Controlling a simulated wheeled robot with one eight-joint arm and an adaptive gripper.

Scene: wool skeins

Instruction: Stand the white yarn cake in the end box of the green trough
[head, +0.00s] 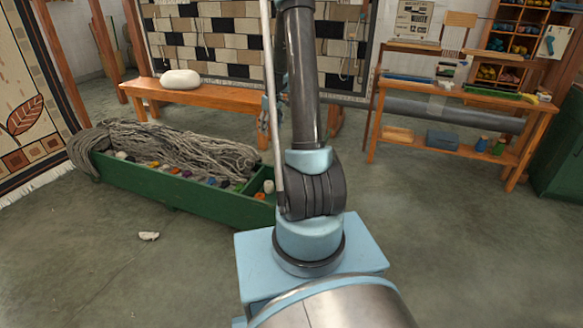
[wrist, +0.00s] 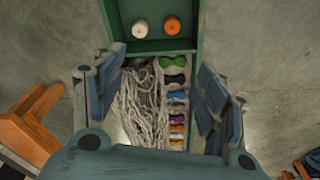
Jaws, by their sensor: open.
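The green trough (head: 165,187) stands on the floor at the left in the head view; its green wall also shows in the wrist view (wrist: 197,30). Its end box, at the top of the wrist view, holds a white yarn cake (wrist: 141,28) on the left and an orange one (wrist: 172,25) on the right, slightly apart. Both look round from above; I cannot tell whether they stand upright. The white cake also shows in the head view (head: 268,186). My gripper (wrist: 162,62) is open and empty above the trough, its fingers spread either side of the grey yarn.
Loose grey yarn (wrist: 142,105) fills the trough beside a row of colored skeins (wrist: 177,98). A wooden bench (head: 210,97) with a white bundle (head: 181,79) stands behind. A workbench (head: 465,100) is at the right. A pale scrap (head: 148,236) lies on otherwise open floor.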

